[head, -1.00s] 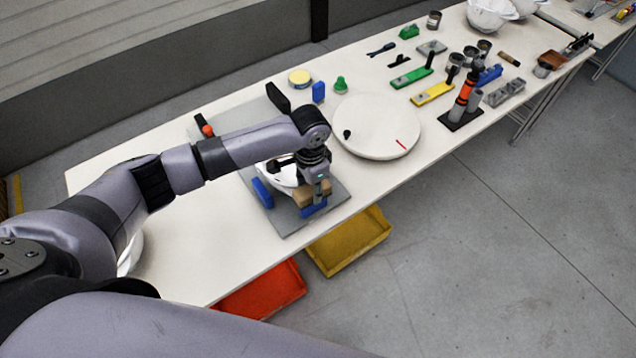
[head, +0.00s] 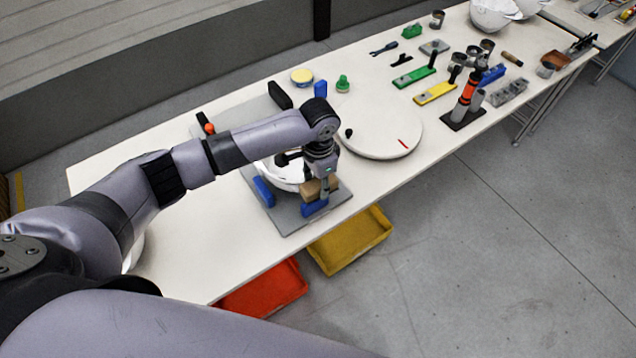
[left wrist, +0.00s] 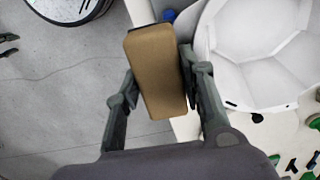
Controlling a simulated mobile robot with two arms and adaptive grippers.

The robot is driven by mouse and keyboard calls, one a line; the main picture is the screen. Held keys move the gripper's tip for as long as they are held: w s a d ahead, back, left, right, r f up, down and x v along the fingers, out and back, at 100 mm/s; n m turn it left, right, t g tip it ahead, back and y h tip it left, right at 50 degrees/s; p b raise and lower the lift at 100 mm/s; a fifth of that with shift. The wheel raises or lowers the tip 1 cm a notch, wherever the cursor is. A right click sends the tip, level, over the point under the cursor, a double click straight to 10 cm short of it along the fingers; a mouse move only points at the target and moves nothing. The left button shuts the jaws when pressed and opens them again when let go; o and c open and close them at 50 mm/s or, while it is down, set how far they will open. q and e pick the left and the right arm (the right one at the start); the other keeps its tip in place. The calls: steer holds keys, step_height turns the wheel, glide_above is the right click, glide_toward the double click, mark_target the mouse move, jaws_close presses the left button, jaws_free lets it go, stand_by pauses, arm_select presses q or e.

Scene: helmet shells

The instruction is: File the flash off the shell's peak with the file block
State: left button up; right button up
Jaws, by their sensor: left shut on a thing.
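The white helmet shell (head: 283,174) sits on a grey board (head: 285,221) between blue blocks (head: 263,192), partly hidden by my left arm. My left gripper (head: 320,181) is shut on the tan file block (head: 333,185) at the shell's right end, above a front blue block (head: 314,208). I cannot tell whether the block touches the shell. The flash is too small to make out. My right gripper is not in view.
A round white disc (head: 378,135) with a red mark stands just right of the board. A yellow bin (head: 350,243) and a red bin (head: 264,291) are below the table's front edge. Several tools and cups fill the table's far right. The front left tabletop is clear.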

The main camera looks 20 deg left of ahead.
arm_select(q)
steer(key=shift+r, duration=3.75)
steer(key=shift+f, duration=0.1)
steer(key=shift+w+d+f+b, duration=0.15)
steer(key=shift+f+b, duration=0.85)
steer(key=shift+f, duration=1.7)
steer(key=shift+w+f, duration=0.1)
steer(key=shift+f+b, duration=0.3)
steer(key=shift+f, duration=0.7)
steer(key=shift+w, duration=0.1)
